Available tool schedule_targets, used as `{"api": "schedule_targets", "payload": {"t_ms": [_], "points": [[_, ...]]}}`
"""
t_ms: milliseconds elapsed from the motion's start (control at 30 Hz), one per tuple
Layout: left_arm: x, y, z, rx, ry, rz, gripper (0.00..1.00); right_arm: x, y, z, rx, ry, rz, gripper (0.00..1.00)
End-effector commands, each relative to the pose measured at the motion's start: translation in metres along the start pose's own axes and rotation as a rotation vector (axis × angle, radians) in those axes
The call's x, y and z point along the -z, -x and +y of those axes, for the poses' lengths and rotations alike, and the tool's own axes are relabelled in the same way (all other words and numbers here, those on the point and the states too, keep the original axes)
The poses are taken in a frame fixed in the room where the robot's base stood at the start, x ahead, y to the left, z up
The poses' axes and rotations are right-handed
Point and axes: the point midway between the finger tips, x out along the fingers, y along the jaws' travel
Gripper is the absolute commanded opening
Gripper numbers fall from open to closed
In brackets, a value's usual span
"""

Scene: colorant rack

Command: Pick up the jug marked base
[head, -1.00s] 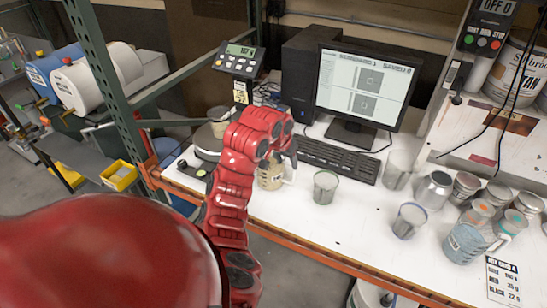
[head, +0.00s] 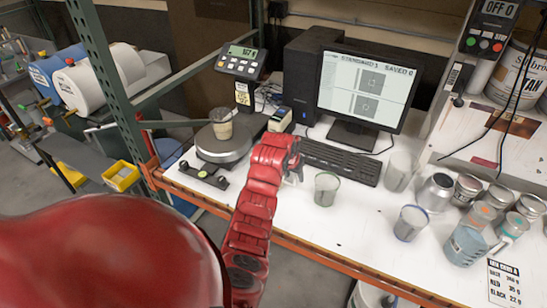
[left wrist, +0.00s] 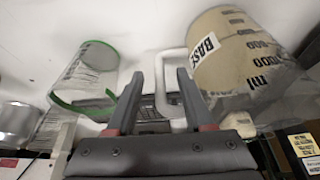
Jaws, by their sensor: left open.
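The jug marked BASE (left wrist: 235,60) is a clear measuring jug with beige contents and a pale handle. It fills the upper right of the left wrist view; in the head view my left arm hides it. My left gripper (left wrist: 160,73) is open, with the upright bar of the jug's handle showing between its fingers. The right finger overlaps the handle's loop; I cannot tell whether it touches. In the head view the left gripper (head: 293,165) is low over the white bench, in front of the keyboard. My right gripper is out of view.
A green-rimmed clear cup (head: 326,189) stands just right of the gripper, also in the left wrist view (left wrist: 85,75).

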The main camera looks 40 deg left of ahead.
Motion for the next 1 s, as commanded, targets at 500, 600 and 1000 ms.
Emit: {"api": "schedule_targets", "payload": {"t_ms": [500, 600, 1000], "points": [[-0.0001, -0.0106, 0.0002, 0.001, -0.002, 0.002, 0.31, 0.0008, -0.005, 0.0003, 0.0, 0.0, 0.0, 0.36], [-0.0001, -0.0105, 0.0002, 0.001, -0.001, 0.002, 0.13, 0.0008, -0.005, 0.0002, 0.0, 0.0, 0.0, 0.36], [-0.0001, -0.0103, 0.0003, 0.001, -0.001, 0.002, 0.0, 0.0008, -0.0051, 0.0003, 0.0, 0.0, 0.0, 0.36]]}}
